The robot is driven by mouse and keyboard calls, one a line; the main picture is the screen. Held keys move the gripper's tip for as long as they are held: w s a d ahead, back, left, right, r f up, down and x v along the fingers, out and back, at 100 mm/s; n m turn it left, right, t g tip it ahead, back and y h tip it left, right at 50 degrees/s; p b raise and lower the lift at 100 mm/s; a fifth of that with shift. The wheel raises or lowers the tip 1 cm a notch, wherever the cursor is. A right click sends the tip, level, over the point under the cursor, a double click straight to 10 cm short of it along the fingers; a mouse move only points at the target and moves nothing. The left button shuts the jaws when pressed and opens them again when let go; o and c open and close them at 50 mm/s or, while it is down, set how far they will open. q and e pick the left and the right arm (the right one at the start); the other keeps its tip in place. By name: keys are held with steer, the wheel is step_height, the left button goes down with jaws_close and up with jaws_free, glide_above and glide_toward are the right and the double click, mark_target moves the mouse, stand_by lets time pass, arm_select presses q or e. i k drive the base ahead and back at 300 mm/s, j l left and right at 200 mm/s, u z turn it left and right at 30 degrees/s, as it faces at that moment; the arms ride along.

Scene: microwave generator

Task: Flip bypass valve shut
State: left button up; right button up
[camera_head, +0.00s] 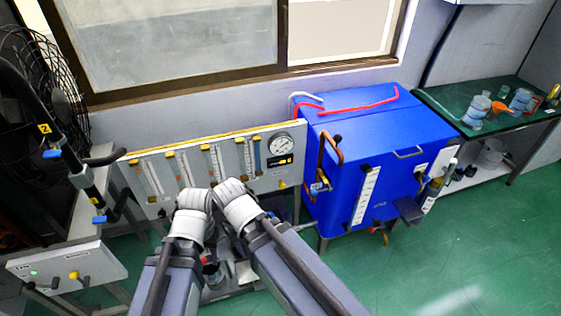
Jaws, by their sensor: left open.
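Several valves show, and I cannot tell which is the bypass valve. On the black pipe at the left are an upper blue-handled valve (52,154) and a lower blue-handled valve (100,219). A blue valve (318,188) sits on the copper pipe beside the blue tank, and a valve with red and yellow parts (380,236) hangs under the tank. My two arms rise from the bottom middle, their white wrists close together before the gauge panel. My left gripper (211,270) is open, mostly hidden between the arms, away from these valves. My right gripper is hidden behind its arm.
The flowmeter panel (209,150) with a round gauge (281,146) stands behind my wrists. A blue tank (385,155) fills the middle right. A green-topped bench (465,100) holds jars. Green floor (450,265) is clear at right.

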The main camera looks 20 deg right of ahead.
mark_target(74, 275)
steer(key=u, duration=1.4)
steer(key=i+j+u, duration=0.1)
steer(key=j, duration=0.25)
steer(key=i+j+u, duration=0.15)
steer(key=j, duration=0.2)
steer(key=j+u, duration=0.1)
steer(key=j, duration=0.2)
steer(key=i, duration=0.05)
